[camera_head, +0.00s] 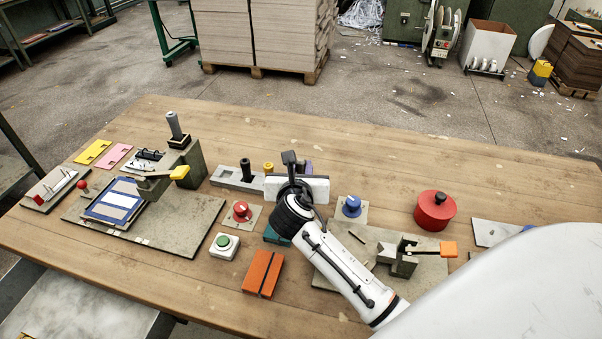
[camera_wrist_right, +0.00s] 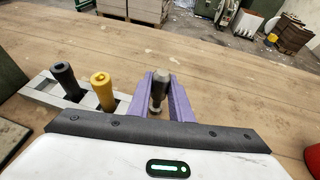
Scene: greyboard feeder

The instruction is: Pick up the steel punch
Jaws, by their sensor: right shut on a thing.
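In the right wrist view, a steel punch (camera_wrist_right: 158,92) with a grey metal top and a dark body stands upright between the two purple fingers of my right gripper (camera_wrist_right: 160,98). The gripper is shut on it. The punch's lower end is hidden by the wrist housing, so I cannot tell whether it is clear of the rack. In the head view, my right gripper (camera_head: 307,168) is at the right end of the grey rack (camera_head: 222,176), mostly hidden behind my wrist. My left gripper is not in view.
A black-handled tool (camera_wrist_right: 64,80) and a yellow-handled tool (camera_wrist_right: 103,90) stand in the rack left of my gripper. A red knob (camera_head: 241,210), a blue knob (camera_head: 351,206) and a red round canister (camera_head: 435,210) stand nearby. The table behind the rack is clear.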

